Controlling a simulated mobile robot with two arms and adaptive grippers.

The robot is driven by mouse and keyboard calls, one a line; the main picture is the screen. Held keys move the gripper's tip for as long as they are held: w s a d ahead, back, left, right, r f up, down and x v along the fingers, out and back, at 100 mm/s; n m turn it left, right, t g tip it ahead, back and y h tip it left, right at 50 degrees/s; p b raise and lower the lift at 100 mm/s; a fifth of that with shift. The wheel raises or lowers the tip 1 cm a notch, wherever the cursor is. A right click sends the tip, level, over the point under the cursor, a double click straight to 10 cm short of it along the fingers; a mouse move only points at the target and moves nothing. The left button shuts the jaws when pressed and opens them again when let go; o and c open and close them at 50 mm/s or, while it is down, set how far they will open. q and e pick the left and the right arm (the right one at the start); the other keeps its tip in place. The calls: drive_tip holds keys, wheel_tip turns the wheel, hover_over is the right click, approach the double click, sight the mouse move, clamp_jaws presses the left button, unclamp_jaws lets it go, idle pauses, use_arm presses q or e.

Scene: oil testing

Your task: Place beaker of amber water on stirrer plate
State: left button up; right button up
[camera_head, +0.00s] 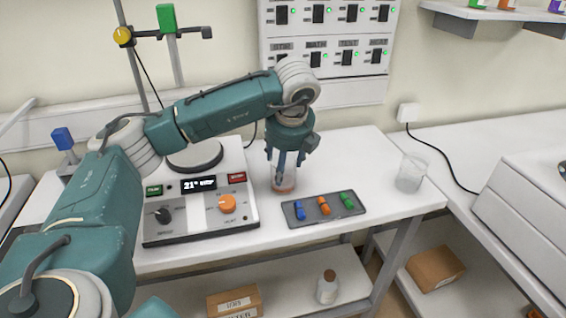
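A clear beaker (284,184) with a little amber liquid at its bottom stands upright on the white bench, to the right of the stirrer. My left gripper (288,162) points down at the beaker, with its fingers overlapping the beaker's upper part. I cannot tell whether the fingers are closed on the glass. The stirrer (190,232) is a white box with a lit display, knobs and buttons. Its round dark plate (194,157) is on top at the back, partly hidden by my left arm, and nothing shows on its visible part. My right gripper is not in view.
A dark tray (310,219) with blue, orange and green pieces lies in front of the beaker. Another clear beaker (410,174) stands near the bench's right end. A stand (172,60) with a green clamp rises behind the stirrer. Free bench (345,165) lies between the beakers.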

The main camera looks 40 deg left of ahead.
use_arm(q)
drive_tip(key=o, duration=1.4)
drive_tip(key=shift+r, duration=0.1)
